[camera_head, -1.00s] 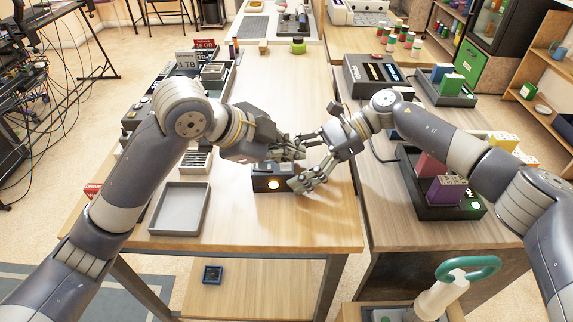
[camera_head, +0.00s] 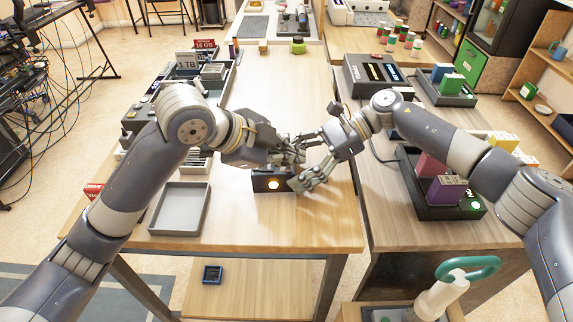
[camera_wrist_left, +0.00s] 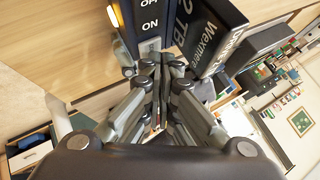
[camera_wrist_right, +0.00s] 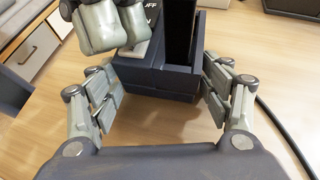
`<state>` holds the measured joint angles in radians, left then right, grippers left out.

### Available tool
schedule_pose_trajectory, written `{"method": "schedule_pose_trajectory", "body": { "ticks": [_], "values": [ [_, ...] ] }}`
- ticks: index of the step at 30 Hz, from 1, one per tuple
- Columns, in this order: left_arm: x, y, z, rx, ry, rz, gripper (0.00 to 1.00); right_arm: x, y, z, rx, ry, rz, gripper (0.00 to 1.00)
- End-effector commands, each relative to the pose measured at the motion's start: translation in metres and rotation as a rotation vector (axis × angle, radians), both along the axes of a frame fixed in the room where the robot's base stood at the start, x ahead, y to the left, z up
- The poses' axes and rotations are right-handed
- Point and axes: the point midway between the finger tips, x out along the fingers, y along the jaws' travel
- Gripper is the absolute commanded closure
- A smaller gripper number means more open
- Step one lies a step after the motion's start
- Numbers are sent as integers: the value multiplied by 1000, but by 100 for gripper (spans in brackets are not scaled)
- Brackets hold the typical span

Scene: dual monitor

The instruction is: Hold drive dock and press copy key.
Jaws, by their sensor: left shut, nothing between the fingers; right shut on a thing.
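The drive dock (camera_head: 262,184) is a dark box with a lit orange button on its front, standing near the front of the wooden table. The left wrist view shows its panel (camera_wrist_left: 150,22) with OFF and ON labels. A black drive marked 2 TB (camera_wrist_left: 212,35) stands upright in it. My right gripper (camera_head: 301,164) is shut on the dock; in the right wrist view its fingers flank the dock body (camera_wrist_right: 165,84). My left gripper (camera_head: 291,155) is shut and empty, its fingertips over the dock's panel. Whether they touch it is unclear. No copy key label is readable.
An empty grey tray (camera_head: 180,209) lies left of the dock. On the right table, a black tray (camera_head: 424,208) holds coloured drives. The table's middle, behind the dock, is clear.

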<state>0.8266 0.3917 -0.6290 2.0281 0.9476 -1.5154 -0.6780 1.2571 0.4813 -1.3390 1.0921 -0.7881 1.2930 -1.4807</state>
Motion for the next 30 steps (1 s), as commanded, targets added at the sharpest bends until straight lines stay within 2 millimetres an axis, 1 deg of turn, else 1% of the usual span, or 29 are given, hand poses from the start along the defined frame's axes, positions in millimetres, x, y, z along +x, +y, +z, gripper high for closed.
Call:
{"method": "schedule_pose_trajectory", "body": {
  "ticks": [11, 20, 30],
  "values": [
    [0, 0, -5, 1, 1, 0, 100, 0, 0, -1, -2, -1, 1, 41],
    [0, 0, -5, 1, 1, 0, 100, 0, 0, -1, -2, -1, 1, 41],
    [0, 0, 9, 0, -1, -1, 100, 0, 0, -1, -2, -1, 1, 41]
  ]
}}
